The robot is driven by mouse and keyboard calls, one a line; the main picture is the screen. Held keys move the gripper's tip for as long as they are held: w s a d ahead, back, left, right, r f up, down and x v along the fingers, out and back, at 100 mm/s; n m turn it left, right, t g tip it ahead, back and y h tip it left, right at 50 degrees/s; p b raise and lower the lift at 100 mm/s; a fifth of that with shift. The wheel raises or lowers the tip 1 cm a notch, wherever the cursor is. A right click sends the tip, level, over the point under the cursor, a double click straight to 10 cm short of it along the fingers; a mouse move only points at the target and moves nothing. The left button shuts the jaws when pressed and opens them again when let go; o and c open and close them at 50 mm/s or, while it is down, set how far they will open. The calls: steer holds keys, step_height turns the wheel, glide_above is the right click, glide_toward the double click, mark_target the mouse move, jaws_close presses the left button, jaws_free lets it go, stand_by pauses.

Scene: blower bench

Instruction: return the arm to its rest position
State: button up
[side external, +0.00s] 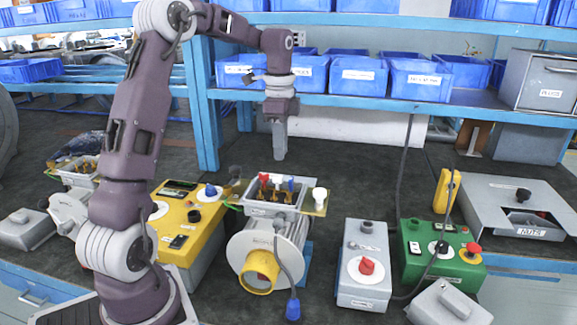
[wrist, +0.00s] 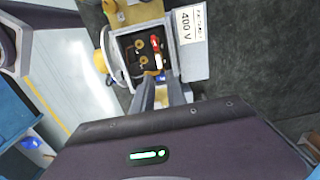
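My gripper (side external: 280,150) hangs pointing down from my raised arm in the side external view, in the air above and behind the blower motor and touching nothing that I can see. In the wrist view, the two grey fingers (wrist: 162,92) stand apart with a narrow gap and nothing held between them. The blower motor (side external: 283,240) carries an open terminal box (side external: 262,208) with red, blue and white pieces standing in it. This box (wrist: 120,55) also shows beyond the fingers in the wrist view, beside a lid marked 400 V (wrist: 192,45).
A yellow control box (side external: 185,222) stands left of the motor. A grey box with a red knob (side external: 366,268) and a green box (side external: 425,238) stand right. A grey nuts case (side external: 500,190) lies further right. Blue shelving (side external: 345,101) with bins stands behind my gripper.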

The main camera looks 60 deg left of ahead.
steer(key=s+d+r+n+t+y, duration=0.1)
steer(key=s+d+r+n, duration=0.1)
steer(key=s+d+r, duration=0.35)
steer(key=s+d+r+n+t, duration=0.2)
steer(key=s+d, duration=0.4)
steer(key=d, duration=0.4)
steer(key=s+d+f+n+t, duration=0.1)
steer(key=s+d+n, duration=0.1)
steer(key=s, duration=0.3)
steer(key=s+d+f+n+t+h, duration=0.1)
steer(key=s+d+f+n, duration=0.1)
steer(key=s+d, duration=0.2)
steer(key=shift+s+d+f+n+t, duration=0.15)
steer(key=shift+s+d+n+t, duration=0.2)
steer(key=shift+s, duration=0.9)
steer(key=shift+o, duration=0.4)
